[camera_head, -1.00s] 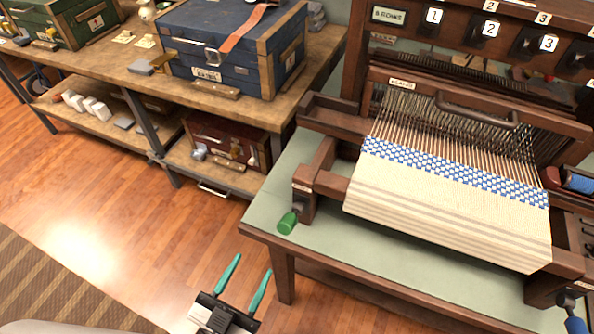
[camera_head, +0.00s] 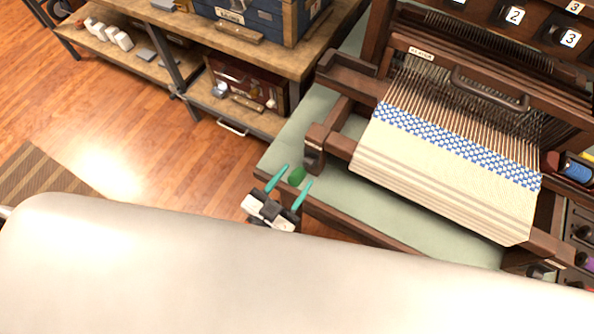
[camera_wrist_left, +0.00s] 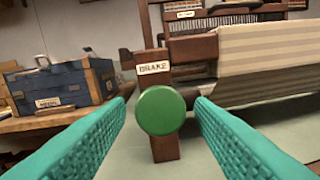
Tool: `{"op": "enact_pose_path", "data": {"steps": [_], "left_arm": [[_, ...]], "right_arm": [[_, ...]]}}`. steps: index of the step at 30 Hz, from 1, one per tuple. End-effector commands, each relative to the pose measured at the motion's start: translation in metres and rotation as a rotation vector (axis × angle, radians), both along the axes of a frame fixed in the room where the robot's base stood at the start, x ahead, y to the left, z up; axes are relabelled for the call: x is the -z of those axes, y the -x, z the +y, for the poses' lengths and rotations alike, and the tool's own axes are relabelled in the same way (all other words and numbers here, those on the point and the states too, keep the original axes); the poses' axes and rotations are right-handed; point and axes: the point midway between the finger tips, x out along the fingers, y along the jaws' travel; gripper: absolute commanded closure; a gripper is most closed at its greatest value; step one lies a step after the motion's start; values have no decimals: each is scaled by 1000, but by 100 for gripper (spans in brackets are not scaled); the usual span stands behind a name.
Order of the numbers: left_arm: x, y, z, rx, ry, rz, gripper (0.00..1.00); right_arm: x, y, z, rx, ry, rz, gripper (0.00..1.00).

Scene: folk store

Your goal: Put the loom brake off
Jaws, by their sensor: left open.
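The loom (camera_head: 440,160) stands on a pale green table, with a striped and blue-checked cloth on it. Its brake has a green knob (camera_head: 297,176) at the loom's front left corner. In the left wrist view the round green knob (camera_wrist_left: 161,110) faces me, below a white label reading BRAKE (camera_wrist_left: 154,68) on a dark wooden post. My left gripper (camera_head: 291,182) is open, with its teal fingers on either side of the knob in the picture. In the wrist view the fingers are apart from the knob, with gaps on both sides. The right gripper is not in view.
A wooden workbench (camera_head: 285,55) with a blue chest (camera_head: 262,28) stands at the back left. A dark red case (camera_head: 247,88) is on its lower shelf. The green table's front edge lies close to my left gripper. Wooden floor is open at left.

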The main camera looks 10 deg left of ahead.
Motion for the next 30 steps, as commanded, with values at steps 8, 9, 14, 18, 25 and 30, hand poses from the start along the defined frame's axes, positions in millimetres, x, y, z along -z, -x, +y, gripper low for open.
{"op": "enact_pose_path", "data": {"steps": [8,9,14,18,25,30], "left_arm": [[0,-17,-7,1,0,-1,51],[0,-18,-8,1,1,1,51],[0,-17,-7,1,1,1,51],[0,-17,-7,0,0,0,69],[0,-17,-7,0,0,-1,100],[1,-17,-7,1,2,-5,100]], "right_arm": [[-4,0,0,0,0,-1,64],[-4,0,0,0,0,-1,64],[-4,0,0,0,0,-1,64],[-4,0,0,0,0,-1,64],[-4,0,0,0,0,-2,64],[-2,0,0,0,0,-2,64]]}}
